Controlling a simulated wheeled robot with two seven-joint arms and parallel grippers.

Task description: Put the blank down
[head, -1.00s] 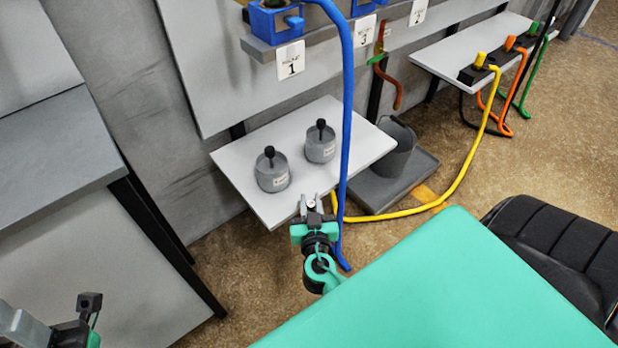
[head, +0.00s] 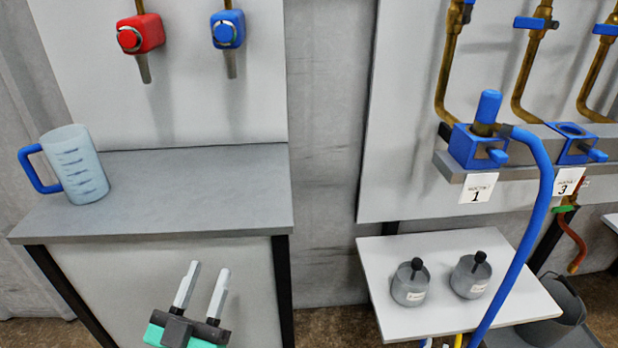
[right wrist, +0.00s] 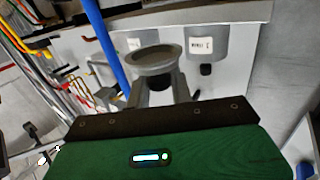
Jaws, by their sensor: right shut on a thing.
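In the right wrist view, a grey round blank (right wrist: 153,60) with a wide dished rim is between the fingers of my right gripper (right wrist: 157,88). The gripper is shut on it. The white shelf (right wrist: 233,75) lies behind it, and I cannot tell whether the blank touches it. My right gripper is out of the head view. My left gripper (head: 203,290) is open and empty in the head view, in front of the bench, with its two fingers apart.
Two grey pots (head: 410,283) (head: 471,275) with black knobs stand on the shelf (head: 385,262). A blue hose (head: 535,215) hangs past its right side. A jug (head: 75,170) stands on the grey bench (head: 200,185). A dark bucket (head: 560,310) is at lower right.

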